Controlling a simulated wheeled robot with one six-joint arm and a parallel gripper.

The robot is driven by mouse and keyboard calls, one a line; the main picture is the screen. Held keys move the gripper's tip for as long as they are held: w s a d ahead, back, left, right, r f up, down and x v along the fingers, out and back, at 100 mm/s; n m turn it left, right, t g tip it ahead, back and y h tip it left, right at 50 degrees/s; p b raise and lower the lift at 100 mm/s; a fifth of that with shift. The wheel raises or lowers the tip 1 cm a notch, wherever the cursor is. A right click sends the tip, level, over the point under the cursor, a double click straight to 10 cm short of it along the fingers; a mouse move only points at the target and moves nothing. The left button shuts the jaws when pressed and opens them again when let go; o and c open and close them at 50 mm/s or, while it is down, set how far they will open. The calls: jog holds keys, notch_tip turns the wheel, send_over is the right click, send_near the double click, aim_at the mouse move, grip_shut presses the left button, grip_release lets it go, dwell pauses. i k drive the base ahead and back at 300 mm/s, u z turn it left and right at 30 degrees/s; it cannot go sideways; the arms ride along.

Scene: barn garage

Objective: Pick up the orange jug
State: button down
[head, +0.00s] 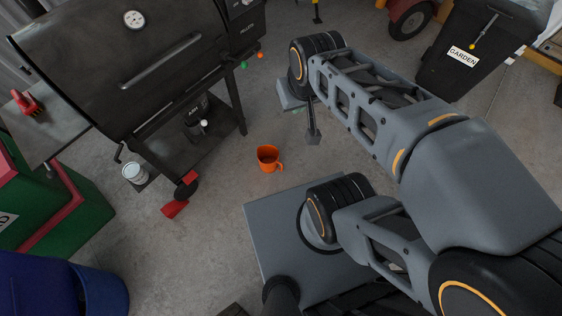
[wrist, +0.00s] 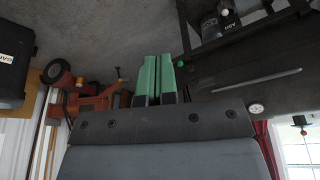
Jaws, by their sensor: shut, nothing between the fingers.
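The orange jug (head: 268,158) stands upright on the concrete floor in the head view, just beyond my base, with its handle toward the right. It is empty-handed space around it: nothing touches it. I cannot make it out in the wrist view. My gripper (wrist: 159,58) shows in the wrist view as two green fingers close together, with nothing held. In the head view my arm is folded at the right and largely hides the gripper, which is apart from the jug.
A black grill (head: 145,65) stands at the upper left, with a dark canister and a white can (head: 133,173) by its lower shelf. A red object (head: 175,209) lies near its wheel. A garden bin (head: 478,48) is at the upper right.

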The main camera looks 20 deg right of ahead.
aim_at(268, 155)
jog(key=z, duration=1.95)
jog(key=i, duration=1.55)
jog(key=u, duration=3.95)
